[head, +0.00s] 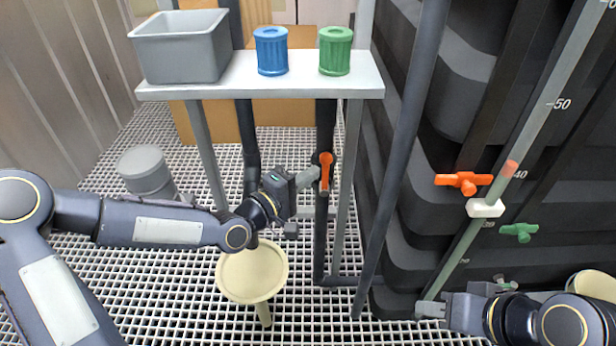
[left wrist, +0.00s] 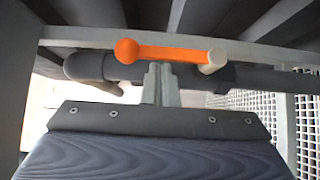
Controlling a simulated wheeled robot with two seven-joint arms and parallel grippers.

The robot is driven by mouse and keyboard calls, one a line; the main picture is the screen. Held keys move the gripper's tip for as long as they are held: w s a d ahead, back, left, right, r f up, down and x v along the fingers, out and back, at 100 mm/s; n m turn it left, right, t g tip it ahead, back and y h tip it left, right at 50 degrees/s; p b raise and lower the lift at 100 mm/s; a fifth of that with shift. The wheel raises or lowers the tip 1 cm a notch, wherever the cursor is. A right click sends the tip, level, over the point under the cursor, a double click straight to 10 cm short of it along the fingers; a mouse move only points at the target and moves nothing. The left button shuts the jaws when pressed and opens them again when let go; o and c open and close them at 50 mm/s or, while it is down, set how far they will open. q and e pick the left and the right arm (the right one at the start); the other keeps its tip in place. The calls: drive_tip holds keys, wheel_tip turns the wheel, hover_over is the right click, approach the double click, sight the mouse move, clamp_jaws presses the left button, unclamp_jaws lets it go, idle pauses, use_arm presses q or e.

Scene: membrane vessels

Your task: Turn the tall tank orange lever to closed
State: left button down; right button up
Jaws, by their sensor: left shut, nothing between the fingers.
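One orange lever (head: 325,172) sits on a dark vertical pipe under the shelf. It lies in line with the pipe. In the left wrist view the orange lever (left wrist: 165,52) runs along the pipe, with a ball end at left and a pale hub at right. My left gripper (head: 308,180) is shut and empty beside this lever; its fingertips (left wrist: 160,68) overlap the lever's near edge, and contact is unclear. A second orange lever (head: 463,182) lies crosswise on the large dark ribbed tank (head: 450,105). My right gripper (head: 428,309) is low at right; its finger gap is unclear.
A shelf (head: 260,88) above the left gripper bears a grey bin (head: 180,48), a blue cup (head: 271,50) and a green cup (head: 335,50). A cream stool (head: 252,272) stands below. A graduated tube (head: 545,115) and green lever (head: 519,231) are at right.

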idle(0.3)
use_arm(q)
drive_tip(key=shift+d+r+m+p, duration=0.15)
drive_tip(key=shift+d+m+p, duration=0.05)
drive_tip(key=shift+m+p, duration=0.1)
